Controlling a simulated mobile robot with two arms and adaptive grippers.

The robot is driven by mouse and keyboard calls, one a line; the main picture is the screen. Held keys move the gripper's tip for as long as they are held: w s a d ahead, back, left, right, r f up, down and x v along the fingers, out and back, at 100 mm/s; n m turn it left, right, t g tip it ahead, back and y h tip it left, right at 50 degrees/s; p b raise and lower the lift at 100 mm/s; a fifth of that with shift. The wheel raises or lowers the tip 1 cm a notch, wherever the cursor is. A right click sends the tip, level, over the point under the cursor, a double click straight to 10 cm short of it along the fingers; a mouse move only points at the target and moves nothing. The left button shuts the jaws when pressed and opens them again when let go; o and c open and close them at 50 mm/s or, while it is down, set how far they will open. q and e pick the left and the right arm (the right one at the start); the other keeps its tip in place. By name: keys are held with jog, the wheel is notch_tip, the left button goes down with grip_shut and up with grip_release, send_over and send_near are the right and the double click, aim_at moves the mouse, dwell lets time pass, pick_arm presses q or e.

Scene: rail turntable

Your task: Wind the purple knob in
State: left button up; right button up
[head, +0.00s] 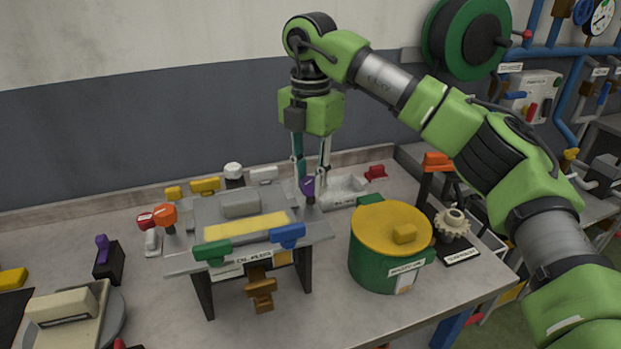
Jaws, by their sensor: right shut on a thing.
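The purple knob (308,186) is at the back right corner of a grey press-like device (180,263) on the bench. My right gripper (310,188) reaches down from above, its two fingers on either side of the knob and shut on it. The fingers hide part of the knob, and how far its stem goes in cannot be told. The device also carries an orange knob (165,213) at its left, a green handle (212,250) and a blue handle (287,235) in front, and a yellow strip on top. My left gripper is not in view.
A green drum with a yellow lid (390,230) stands close to the right of the device. A gear (452,223) and an orange-topped post (437,163) are further right. Another purple part sits on a black block (109,262) at the left. Small coloured parts lie behind the device.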

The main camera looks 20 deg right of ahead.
aim_at(310, 181)
dwell(0.3)
jog(key=o, duration=1.1)
notch_tip(310, 181, up, 12)
dwell(0.4)
